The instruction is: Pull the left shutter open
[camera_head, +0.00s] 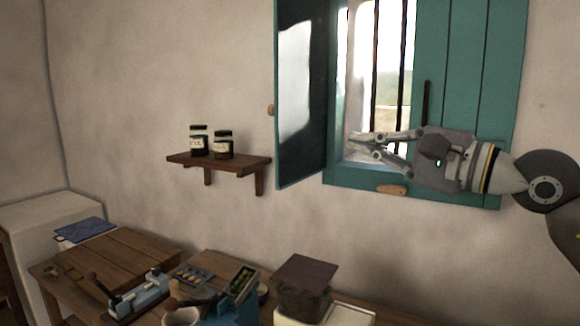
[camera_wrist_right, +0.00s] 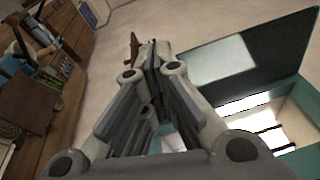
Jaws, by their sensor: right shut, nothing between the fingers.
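The left shutter (camera_head: 302,120) is a dark teal panel standing swung out from the window frame at the left, with bright light on its face. It also shows in the right wrist view (camera_wrist_right: 245,65). The right shutter (camera_head: 465,75) is a teal panel with a dark upright handle (camera_head: 426,103), lying across the right part of the window. My right gripper (camera_head: 352,143) is shut and empty, pointing left in front of the window opening, to the right of the left shutter. I cannot tell whether it touches the shutter. My left gripper is not in view.
A wall shelf (camera_head: 222,163) with two jars (camera_head: 210,142) is left of the left shutter. Dark bars (camera_head: 403,65) cross the window.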

